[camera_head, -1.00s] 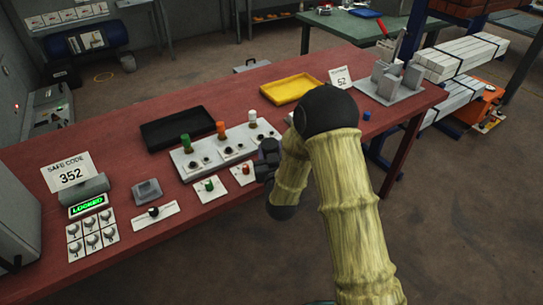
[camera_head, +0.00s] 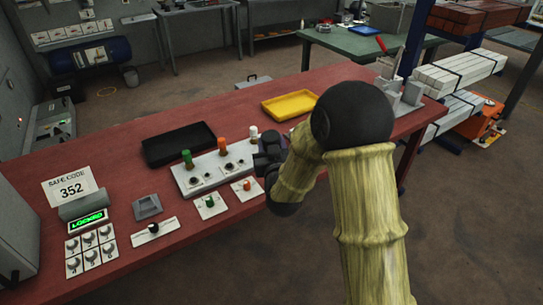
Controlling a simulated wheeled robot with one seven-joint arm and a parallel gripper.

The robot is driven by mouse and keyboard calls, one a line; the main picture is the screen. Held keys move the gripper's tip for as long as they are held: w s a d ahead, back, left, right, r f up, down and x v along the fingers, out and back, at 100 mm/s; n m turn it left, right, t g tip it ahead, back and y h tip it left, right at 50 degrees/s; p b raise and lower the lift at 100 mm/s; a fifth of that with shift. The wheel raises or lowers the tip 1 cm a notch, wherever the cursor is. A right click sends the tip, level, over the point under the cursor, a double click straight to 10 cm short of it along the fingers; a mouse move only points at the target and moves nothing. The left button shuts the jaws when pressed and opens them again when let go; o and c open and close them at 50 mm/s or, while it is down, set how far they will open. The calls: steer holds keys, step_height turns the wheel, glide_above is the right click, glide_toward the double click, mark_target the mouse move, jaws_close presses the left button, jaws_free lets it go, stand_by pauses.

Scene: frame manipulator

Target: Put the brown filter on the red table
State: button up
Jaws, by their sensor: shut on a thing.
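The red table (camera_head: 118,172) runs diagonally across the view, with controls and trays on it. My gripper (camera_head: 266,163) is small and dark, over the table at the right end of the white panel with the green, orange and white knobs. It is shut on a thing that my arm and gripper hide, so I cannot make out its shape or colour. I cannot pick out a brown filter anywhere in view.
A black tray (camera_head: 178,144) and a yellow tray (camera_head: 289,105) lie along the far side. The knob panel (camera_head: 213,170) and small switch plates fill the middle. A safe-code sign (camera_head: 71,187) stands left. Bare red surface shows between the trays and at far left.

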steer(key=shift+r, duration=0.7)
steer(key=s+d+f+m+h+p, duration=0.1)
steer(key=d+f+p, duration=0.1)
steer(key=d+p, duration=0.3)
steer(key=s+d+f+m+h+p, duration=0.1)
steer(key=d+p, duration=0.4)
steer(key=d, duration=0.7)
step_height(320, 180, down, 2)
steer(key=shift+s+d+f+h, duration=0.15)
steer(key=shift+s+d+h, duration=0.1)
steer(key=shift+s+h, duration=0.25)
steer(key=shift+w+f, duration=0.1)
steer(key=shift+f, duration=0.05)
step_height(320, 180, down, 14)
steer(key=shift+s+f, duration=0.2)
steer(key=shift+s, duration=0.1)
